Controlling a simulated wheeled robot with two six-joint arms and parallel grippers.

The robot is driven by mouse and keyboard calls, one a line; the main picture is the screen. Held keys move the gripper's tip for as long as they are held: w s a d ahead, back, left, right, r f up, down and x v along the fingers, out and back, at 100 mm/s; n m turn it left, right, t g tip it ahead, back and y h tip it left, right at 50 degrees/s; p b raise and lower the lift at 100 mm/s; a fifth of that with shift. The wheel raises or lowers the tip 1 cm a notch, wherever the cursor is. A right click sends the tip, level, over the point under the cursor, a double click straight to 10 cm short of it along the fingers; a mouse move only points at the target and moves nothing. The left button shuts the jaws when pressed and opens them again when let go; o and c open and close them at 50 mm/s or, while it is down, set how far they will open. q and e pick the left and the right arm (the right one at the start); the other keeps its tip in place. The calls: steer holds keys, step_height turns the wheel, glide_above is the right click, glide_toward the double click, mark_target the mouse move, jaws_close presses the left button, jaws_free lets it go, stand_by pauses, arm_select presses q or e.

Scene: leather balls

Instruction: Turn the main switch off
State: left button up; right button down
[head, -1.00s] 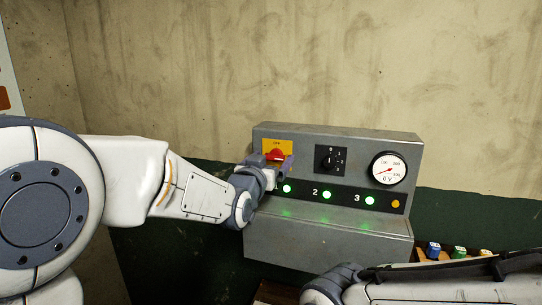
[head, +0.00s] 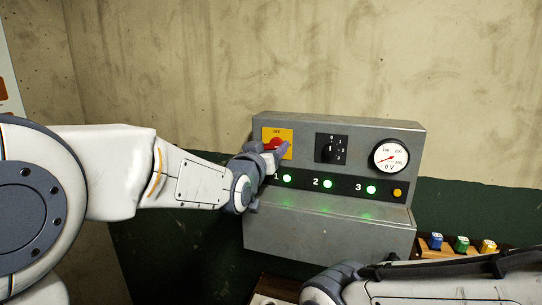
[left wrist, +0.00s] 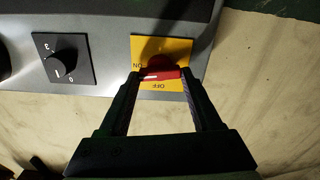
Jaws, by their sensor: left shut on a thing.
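The main switch is a red knob (head: 271,145) on a yellow plate (head: 286,134) at the upper left of the grey control box. My left gripper (head: 274,155) is at the knob and partly covers it. In the left wrist view, the gripper (left wrist: 161,76) is shut on the red knob (left wrist: 160,73), one finger at each end. The knob lies nearly crosswise, its white mark on the ON side of the yellow plate (left wrist: 180,48). The OFF label is at the plate's edge, upside down in that view. My right arm shows at the lower right; its gripper is out of view.
The grey box (head: 318,236) also has a black selector (head: 331,148), a gauge (head: 390,156) and several lamps. The green lamps 1 (head: 287,178), 2 (head: 327,184) and 3 (head: 371,189) are lit. Small coloured objects (head: 461,243) stand in a wooden holder at right.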

arm_select(q)
steer(key=n+b, duration=0.3)
steer(key=b, duration=0.1)
steer(key=n+b, duration=0.8)
steer(key=b, duration=0.1)
steer(key=shift+a+f, duration=0.1)
steer(key=shift+f, duration=0.25)
steer(key=shift+r+n+b, duration=0.1)
steer(key=shift+n+b, duration=0.75)
steer(key=shift+n, duration=0.35)
steer(key=shift+n+b, duration=0.35)
steer(key=shift+n, duration=0.95)
steer(key=o, duration=1.4)
steer(key=shift+c, duration=0.2)
steer(key=shift+r, duration=0.1)
steer(key=v, duration=1)
steer(key=shift+s, duration=0.2)
